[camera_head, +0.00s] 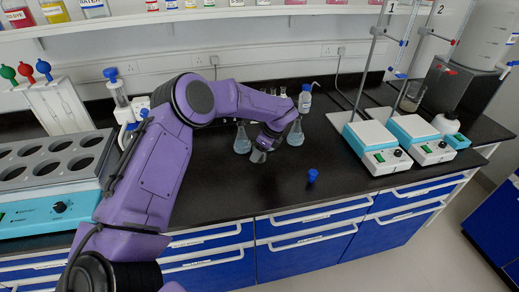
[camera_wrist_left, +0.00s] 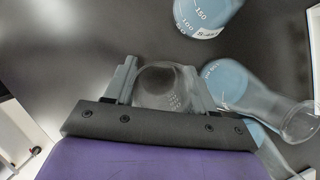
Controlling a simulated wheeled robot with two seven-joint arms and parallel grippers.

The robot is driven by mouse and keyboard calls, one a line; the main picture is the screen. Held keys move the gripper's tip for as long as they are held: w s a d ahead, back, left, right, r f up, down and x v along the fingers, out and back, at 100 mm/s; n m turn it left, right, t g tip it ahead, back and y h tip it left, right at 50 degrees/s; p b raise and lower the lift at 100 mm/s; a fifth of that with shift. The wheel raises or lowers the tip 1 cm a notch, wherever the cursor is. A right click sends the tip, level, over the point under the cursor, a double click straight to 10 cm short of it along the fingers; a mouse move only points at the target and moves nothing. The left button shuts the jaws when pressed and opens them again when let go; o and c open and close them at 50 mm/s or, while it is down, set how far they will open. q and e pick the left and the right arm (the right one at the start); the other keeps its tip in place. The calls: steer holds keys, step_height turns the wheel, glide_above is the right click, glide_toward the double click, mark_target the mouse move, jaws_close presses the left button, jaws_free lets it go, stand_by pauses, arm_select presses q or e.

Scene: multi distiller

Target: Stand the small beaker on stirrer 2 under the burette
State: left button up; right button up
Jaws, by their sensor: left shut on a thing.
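My left gripper (camera_head: 262,150) is low over the middle of the dark bench. In the left wrist view the gripper (camera_wrist_left: 162,88) is shut on the small clear beaker (camera_wrist_left: 165,85), one finger on each side. The beaker's lower part shows below the gripper in the head view (camera_head: 257,156). I cannot tell whether it touches the bench. Stirrer 2 (camera_head: 420,138) is the right one of two white-topped teal stirrers at the right. The label 2 (camera_head: 441,9) and burette (camera_head: 458,38) are above and behind it. My right gripper is not in view.
Conical flasks of pale blue liquid (camera_head: 242,141) (camera_head: 296,134) stand close to my left gripper. A blue-capped item (camera_head: 312,175) stands near the front edge. Stirrer 1 (camera_head: 372,142) is left of stirrer 2. A glass vessel (camera_head: 412,97) stands behind the stirrers.

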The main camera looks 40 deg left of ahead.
arm_select(q)
steer(key=shift+f, duration=0.8)
steer(key=o, duration=1)
steer(key=shift+r, duration=0.1)
